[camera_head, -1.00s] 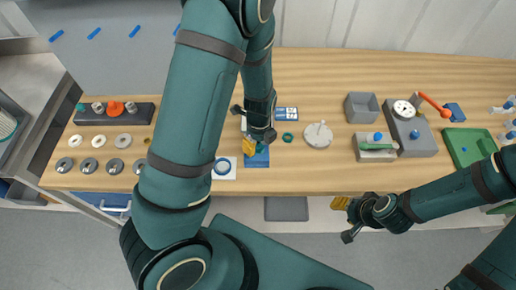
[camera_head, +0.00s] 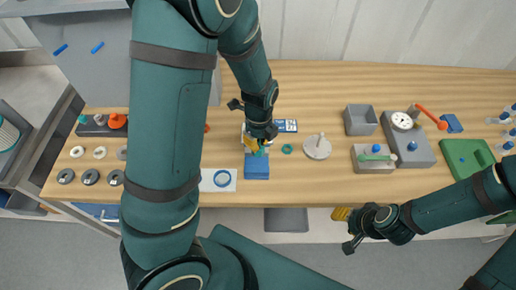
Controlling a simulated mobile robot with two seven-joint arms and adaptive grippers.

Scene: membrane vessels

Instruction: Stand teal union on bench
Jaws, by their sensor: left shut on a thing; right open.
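My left gripper (camera_head: 256,145) points down over the bench (camera_head: 318,185), just behind a blue block (camera_head: 256,166). It is shut on the teal union (camera_head: 260,152), of which only a small bit shows below the yellow fingers. I cannot tell whether the union touches the bench or the block. A separate small teal ring (camera_head: 287,149) lies on the bench to the right of the gripper. My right gripper (camera_head: 342,213) is open and empty, off the front edge of the bench at the right.
A white square with a blue ring (camera_head: 218,180) lies left of the block. A round light disc with a peg (camera_head: 317,147), a grey bin (camera_head: 361,120), a gauge unit (camera_head: 408,142) and a green tray (camera_head: 467,156) stand to the right. My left arm hides part of the left side.

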